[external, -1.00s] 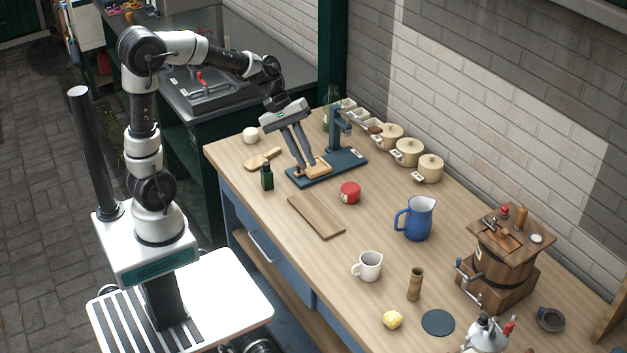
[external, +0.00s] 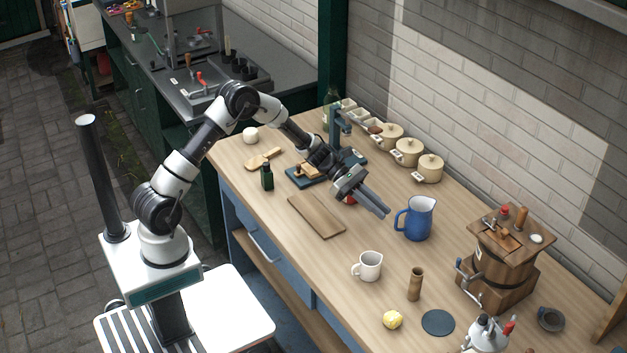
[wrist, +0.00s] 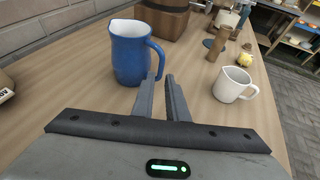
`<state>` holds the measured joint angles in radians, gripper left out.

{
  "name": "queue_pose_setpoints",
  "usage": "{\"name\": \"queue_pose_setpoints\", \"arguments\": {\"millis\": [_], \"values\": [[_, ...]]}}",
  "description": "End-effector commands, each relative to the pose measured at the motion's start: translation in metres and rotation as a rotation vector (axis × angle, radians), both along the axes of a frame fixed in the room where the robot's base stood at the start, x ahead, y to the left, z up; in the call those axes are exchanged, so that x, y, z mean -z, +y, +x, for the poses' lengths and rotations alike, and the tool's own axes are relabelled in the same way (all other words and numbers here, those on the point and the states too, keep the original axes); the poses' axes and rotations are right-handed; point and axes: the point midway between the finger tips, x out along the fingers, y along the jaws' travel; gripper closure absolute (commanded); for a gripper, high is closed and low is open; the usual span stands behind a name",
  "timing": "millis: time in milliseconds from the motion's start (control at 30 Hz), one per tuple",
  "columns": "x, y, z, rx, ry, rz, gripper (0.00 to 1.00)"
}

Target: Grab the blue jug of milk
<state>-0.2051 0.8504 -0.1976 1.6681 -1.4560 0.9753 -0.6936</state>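The blue jug (external: 416,220) stands upright on the wooden workbench, right of the middle, with its handle on the left in the external view. In the wrist view the jug (wrist: 132,55) is beyond the fingertips and a little to the left, its handle towards the right. My gripper (external: 386,214) is held above the bench just left of the jug, fingers pointing towards its handle side. In the wrist view my gripper (wrist: 164,78) shows two fingers with a narrow empty gap between them.
A white mug (external: 369,266) stands in front of the jug, with a wooden cylinder (external: 415,284) right of it. A wooden churn (external: 498,262) is farther right. Lidded pots (external: 408,152) line the wall. A cutting board (external: 316,215) lies left. Bare bench surrounds the jug.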

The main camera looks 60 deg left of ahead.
Motion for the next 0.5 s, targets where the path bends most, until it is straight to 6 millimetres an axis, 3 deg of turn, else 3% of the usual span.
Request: {"name": "queue_pose_setpoints", "arguments": {"millis": [200, 500], "values": [[0.016, -0.035, 0.012, 0.003, -0.001, 0.001, 0.87], [0.025, -0.056, 0.020, 0.003, -0.002, 0.002, 0.87]]}}
